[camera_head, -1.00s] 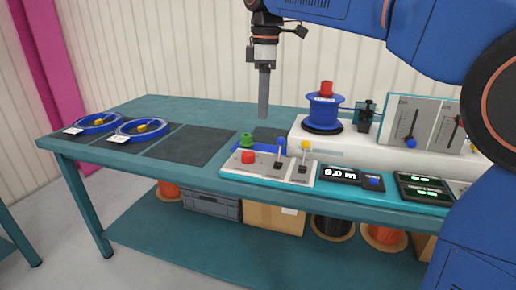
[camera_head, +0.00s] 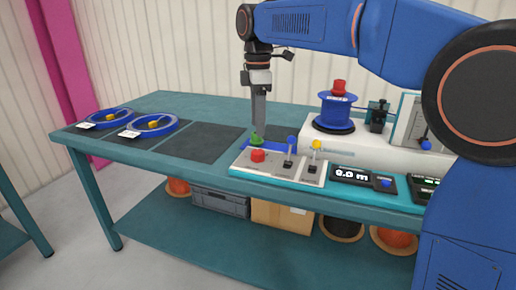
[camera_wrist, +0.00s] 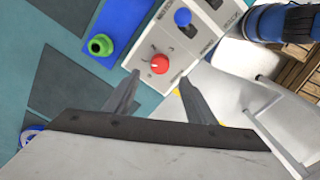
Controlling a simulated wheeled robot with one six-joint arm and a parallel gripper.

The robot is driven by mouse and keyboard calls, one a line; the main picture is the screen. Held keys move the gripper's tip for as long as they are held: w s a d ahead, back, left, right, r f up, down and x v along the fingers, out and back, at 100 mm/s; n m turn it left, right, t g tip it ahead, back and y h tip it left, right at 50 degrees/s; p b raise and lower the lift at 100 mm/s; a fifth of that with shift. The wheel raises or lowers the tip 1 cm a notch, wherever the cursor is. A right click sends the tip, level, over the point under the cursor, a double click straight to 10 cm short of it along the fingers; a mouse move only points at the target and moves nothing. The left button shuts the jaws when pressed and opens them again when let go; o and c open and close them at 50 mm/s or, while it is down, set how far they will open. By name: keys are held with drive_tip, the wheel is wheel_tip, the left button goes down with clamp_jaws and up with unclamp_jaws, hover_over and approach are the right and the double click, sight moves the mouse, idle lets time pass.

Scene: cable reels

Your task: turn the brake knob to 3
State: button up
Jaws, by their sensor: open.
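The red knob (camera_head: 258,155) sits at the left end of a light control panel (camera_head: 279,168) on the bench. I take it as the brake knob. In the wrist view the red knob (camera_wrist: 159,65) has a pale pointer mark and small markings around it, too small to read surely. My gripper (camera_head: 258,128) points down above and slightly behind the knob in the head view. In the wrist view the fingers of my gripper (camera_wrist: 159,80) are apart, with the knob showing between and beyond their tips. Nothing is held, and I see no contact.
A green knob (camera_head: 255,139) on a blue plate (camera_wrist: 122,25) stands close beside the panel. A blue-topped lever (camera_head: 291,140) and a yellow-topped lever (camera_head: 316,145) rise right of the red knob. A blue reel (camera_head: 335,112) stands behind.

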sight(258, 151)
wheel_tip(258, 151, down, 9)
idle(0.4)
drive_tip(key=c, duration=1)
